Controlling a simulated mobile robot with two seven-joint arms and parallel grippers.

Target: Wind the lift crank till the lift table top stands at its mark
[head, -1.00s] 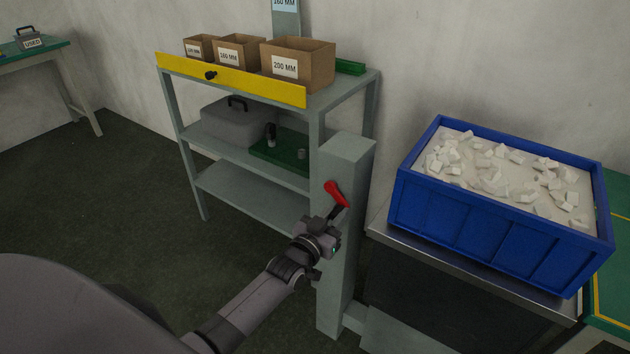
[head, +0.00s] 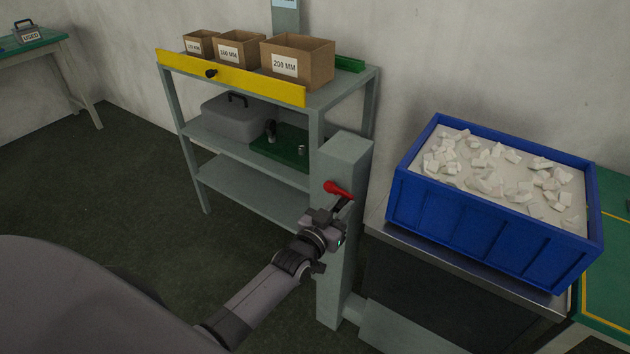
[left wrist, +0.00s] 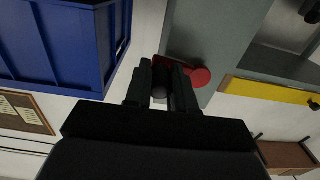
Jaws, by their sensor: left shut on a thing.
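The lift crank (head: 338,189) is red and sits on the grey lift column (head: 345,255), its arm pointing right and slightly down. It also shows red in the left wrist view (left wrist: 201,77). My left gripper (head: 337,212) is shut on the crank's dark handle (left wrist: 160,90), which shows between the fingers in the left wrist view. The fingers partly hide the crank's outer end. The lift table top (head: 470,264) is a grey metal plate to the right of the column. I cannot make out its mark. My right gripper is not in view.
A blue bin (head: 465,222) of white pieces stands on the lift table top. A grey shelf rack (head: 250,190) with cardboard boxes (head: 297,62) and a yellow front strip (head: 230,78) stands behind the column. The floor to the left (head: 110,190) is clear.

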